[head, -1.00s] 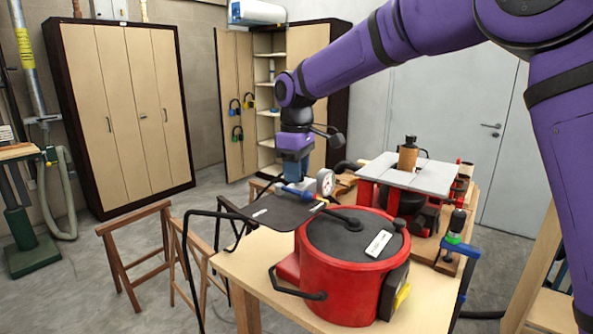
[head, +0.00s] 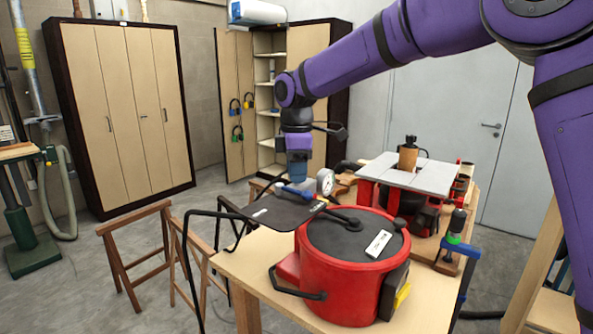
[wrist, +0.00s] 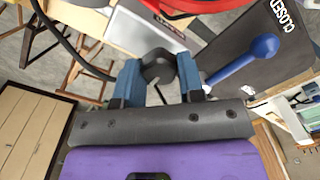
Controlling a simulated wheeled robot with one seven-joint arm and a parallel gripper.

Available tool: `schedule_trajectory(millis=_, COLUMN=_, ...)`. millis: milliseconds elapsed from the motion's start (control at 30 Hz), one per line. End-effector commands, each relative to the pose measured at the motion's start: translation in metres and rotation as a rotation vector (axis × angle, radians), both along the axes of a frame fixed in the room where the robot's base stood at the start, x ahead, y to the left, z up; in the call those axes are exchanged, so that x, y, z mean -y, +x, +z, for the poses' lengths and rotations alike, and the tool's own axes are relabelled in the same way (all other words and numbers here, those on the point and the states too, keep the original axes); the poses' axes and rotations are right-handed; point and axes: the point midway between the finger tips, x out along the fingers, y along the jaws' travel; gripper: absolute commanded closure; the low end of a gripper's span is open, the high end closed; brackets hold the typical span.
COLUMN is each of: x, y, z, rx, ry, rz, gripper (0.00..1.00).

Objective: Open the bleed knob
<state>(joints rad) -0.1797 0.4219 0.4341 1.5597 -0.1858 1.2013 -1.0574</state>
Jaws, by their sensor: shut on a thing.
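In the wrist view the dark, rounded bleed knob (wrist: 157,66) sits between the two blue fingers of my gripper (wrist: 160,73), which is shut on it. In the head view my gripper (head: 297,172) points down over the dark plate at the left of the red pot; the knob is hidden there. A blue ball-ended lever (wrist: 246,58) lies just right of the fingers in the wrist view, over a dark plate (wrist: 225,42) lettered CLOSED. The lever (head: 296,191) also shows just below my gripper in the head view.
A round white gauge (head: 326,182) stands close to the right of my gripper. The red pot (head: 345,282) with its dark lid is in front on the wooden table (head: 240,265). A red machine with a grey top (head: 440,178) stands behind at right.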

Motion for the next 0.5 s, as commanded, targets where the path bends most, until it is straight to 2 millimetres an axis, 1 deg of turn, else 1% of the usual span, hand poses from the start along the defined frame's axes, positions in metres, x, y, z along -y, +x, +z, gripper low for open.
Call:
schedule_trajectory(millis=367, x=0.0000, y=0.0007, z=0.0012, rx=0.003, ry=0.001, rz=0.004, gripper=0.88)
schedule_trajectory(millis=400, x=0.0000, y=0.0007, z=0.0012, rx=0.003, ry=0.001, rz=0.004, gripper=0.60)
schedule_trajectory(millis=500, x=0.0000, y=0.0005, z=0.0010, rx=0.003, ry=0.001, rz=0.004, gripper=0.39)
